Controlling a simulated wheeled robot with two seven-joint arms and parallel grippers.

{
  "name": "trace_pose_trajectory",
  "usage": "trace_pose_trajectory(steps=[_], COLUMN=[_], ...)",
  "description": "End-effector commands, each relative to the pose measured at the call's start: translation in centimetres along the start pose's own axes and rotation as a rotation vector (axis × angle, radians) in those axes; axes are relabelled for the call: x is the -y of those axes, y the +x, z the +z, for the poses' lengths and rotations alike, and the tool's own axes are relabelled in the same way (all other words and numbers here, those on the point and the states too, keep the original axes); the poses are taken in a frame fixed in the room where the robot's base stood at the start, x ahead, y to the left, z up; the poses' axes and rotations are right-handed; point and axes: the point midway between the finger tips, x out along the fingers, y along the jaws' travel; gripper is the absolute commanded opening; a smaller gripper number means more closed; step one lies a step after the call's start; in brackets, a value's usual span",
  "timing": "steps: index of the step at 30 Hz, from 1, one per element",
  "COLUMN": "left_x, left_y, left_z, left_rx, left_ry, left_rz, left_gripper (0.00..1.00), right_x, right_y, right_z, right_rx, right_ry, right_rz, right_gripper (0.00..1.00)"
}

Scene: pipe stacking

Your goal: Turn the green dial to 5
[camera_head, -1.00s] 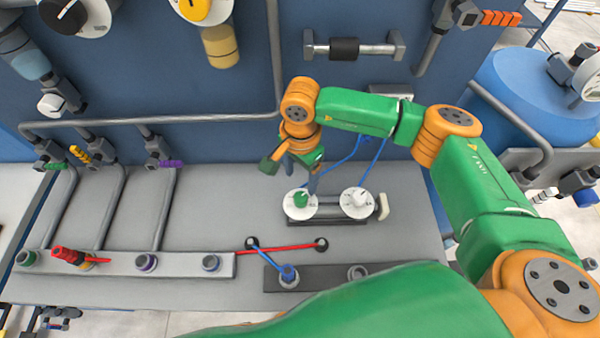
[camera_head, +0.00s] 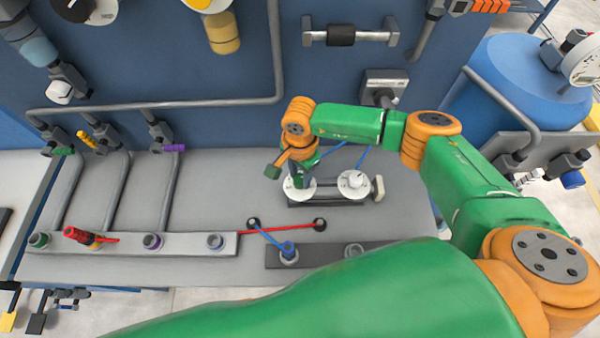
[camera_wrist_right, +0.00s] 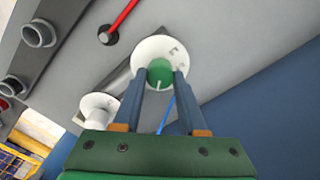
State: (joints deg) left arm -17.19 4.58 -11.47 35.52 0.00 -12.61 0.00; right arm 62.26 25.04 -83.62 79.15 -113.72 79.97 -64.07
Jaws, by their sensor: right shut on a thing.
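The green dial (camera_wrist_right: 161,72) sits on a round white face plate in the right wrist view. Its white face (camera_head: 306,192) shows in the head view, with the knob mostly hidden by my gripper. My right gripper (camera_wrist_right: 163,76) is shut on the green dial, one finger on each side of the knob. In the head view the right gripper (camera_head: 299,178) reaches down onto the dial from above. A few marks show on the face, but I cannot read the setting. My left gripper is not in view.
A white dial (camera_head: 354,182) stands just right of the green one on the same dark base. A grey rail with several sockets (camera_head: 195,246) lies to the left. Red and blue cables (camera_head: 288,228) cross in front. A blue wall with pipes stands behind.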

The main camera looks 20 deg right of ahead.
Motion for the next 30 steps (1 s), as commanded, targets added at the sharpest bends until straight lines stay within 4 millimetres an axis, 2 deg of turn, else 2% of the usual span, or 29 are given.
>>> trace_pose_trajectory(steps=[11,30], left_x=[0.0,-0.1], left_y=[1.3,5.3], left_z=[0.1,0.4], left_rx=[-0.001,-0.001], left_ry=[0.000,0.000], left_rz=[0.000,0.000], left_gripper=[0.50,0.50], right_x=[0.1,0.1], right_y=[0.2,0.2], right_z=[0.0,0.0], right_rx=[0.001,0.002], right_ry=[0.139,0.679], right_rz=[-0.003,-0.005], right_gripper=[0.00,0.00])
